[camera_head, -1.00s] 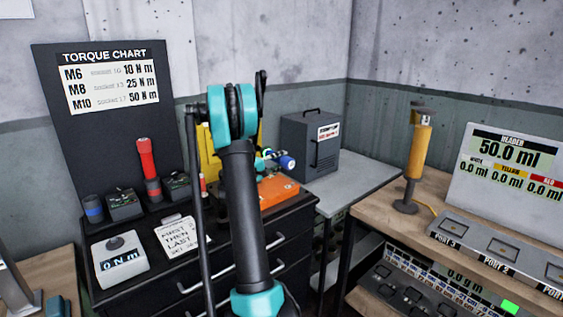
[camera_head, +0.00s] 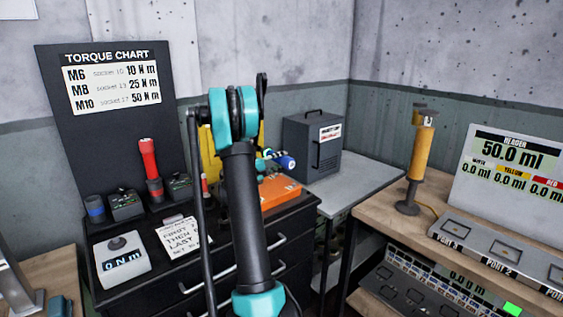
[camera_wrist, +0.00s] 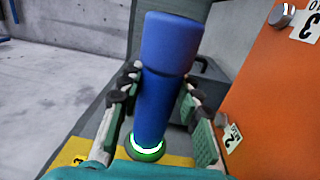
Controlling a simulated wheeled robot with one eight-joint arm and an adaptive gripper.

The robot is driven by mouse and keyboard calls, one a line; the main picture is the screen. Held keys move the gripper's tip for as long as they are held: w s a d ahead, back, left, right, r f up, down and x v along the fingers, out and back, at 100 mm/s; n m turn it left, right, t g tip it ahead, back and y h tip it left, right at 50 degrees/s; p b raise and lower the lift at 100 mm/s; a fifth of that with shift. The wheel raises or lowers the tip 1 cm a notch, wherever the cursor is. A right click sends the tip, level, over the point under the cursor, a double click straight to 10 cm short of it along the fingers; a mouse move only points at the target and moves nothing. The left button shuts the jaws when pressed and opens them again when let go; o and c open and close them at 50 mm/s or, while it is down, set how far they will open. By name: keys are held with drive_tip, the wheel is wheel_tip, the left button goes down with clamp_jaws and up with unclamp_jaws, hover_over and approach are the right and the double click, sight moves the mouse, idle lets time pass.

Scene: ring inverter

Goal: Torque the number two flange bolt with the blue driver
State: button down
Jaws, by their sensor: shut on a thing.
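My gripper (camera_wrist: 160,100) is shut on the blue driver (camera_wrist: 168,45), with one finger on each side of its shaft. A green ring with a bright white band (camera_wrist: 147,148) shows at the driver's near end. In the head view the blue driver (camera_head: 286,163) is held sideways above the orange flange block (camera_head: 279,190). The orange face (camera_wrist: 275,90) is at the right of the wrist view. It carries a tag marked 2 (camera_wrist: 232,138) and a silver bolt (camera_wrist: 281,15) beside a tag marked 3. The number two bolt itself is not clearly visible.
A red driver (camera_head: 149,160) stands upright on the black cabinet, near a blue-banded piece (camera_head: 95,208) and a torque readout (camera_head: 122,260) showing 0 N m. A dark grey box (camera_head: 312,148) stands behind the orange block. A yellow pump (camera_head: 421,150) is on the right bench.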

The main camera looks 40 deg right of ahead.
sight(283, 164)
drive_tip(key=shift+w+a, duration=0.1)
drive_tip(key=shift+w, duration=0.55)
idle(0.9)
drive_tip(key=shift+s, duration=0.1)
drive_tip(key=shift+s+d, duration=0.15)
drive_tip(key=shift+s, duration=1.1)
drive_tip(key=shift+s+d, duration=0.1)
drive_tip(key=shift+s, duration=1.15)
drive_tip(key=shift+r, duration=0.2)
